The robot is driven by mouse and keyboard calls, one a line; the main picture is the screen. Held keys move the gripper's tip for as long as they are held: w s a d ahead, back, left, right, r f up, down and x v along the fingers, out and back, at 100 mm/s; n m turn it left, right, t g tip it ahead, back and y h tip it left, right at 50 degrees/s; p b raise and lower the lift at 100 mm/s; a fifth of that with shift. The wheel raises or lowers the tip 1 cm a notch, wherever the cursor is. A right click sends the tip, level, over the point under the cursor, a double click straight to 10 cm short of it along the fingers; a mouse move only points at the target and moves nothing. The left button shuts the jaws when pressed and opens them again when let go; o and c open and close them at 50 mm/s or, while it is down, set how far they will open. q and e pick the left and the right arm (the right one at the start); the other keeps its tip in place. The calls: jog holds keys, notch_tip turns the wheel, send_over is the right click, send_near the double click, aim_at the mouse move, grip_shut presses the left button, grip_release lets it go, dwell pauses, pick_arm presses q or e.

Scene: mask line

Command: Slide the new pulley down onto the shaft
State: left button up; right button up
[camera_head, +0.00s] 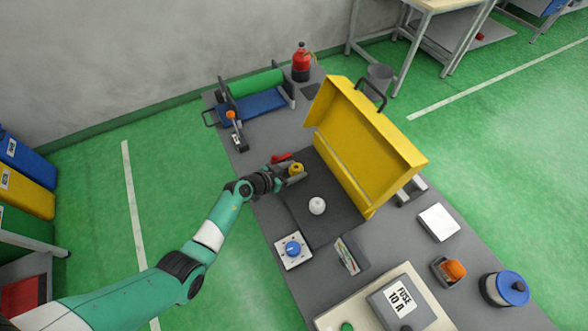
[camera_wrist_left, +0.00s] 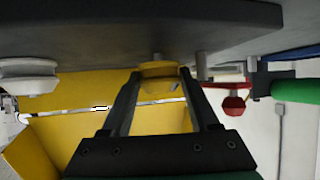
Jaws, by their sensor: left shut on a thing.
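A yellow pulley (camera_head: 296,169) is between the fingers of my left gripper (camera_head: 292,172), which is shut on it. In the left wrist view, which is upside down, the yellow pulley (camera_wrist_left: 158,74) sits at the fingertips, close to the grey surface. A short stub (camera_wrist_left: 157,57) shows between the pulley and that surface; I cannot tell whether it is the shaft or whether the pulley is around it. A white pulley (camera_head: 317,205) stands on the dark plate, apart from the gripper. It also shows in the wrist view (camera_wrist_left: 27,75). My right gripper is not in view.
An open yellow cover (camera_head: 368,142) stands just right of the dark plate. A red part (camera_head: 282,157) is close behind the gripper. A blue-knob box (camera_head: 292,250) and a fuse box (camera_head: 402,302) are nearer. A green roller (camera_head: 256,84) is at the back.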

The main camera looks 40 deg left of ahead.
aim_at(291, 172)
pick_arm(q)
jog(key=shift+f+b, duration=0.3)
jog(key=shift+f, duration=0.3)
jog(key=o, duration=1.1)
jog(key=p+v, duration=0.2)
jog(key=p, duration=0.1)
jog(key=shift+r, duration=0.2)
jog(key=p+v, duration=0.4)
jog(key=shift+s+p, duration=0.1)
jog(key=shift+p, duration=0.25)
jog(key=p+v, duration=0.4)
jog(key=shift+s+r, duration=0.15)
jog(key=shift+s, duration=0.2)
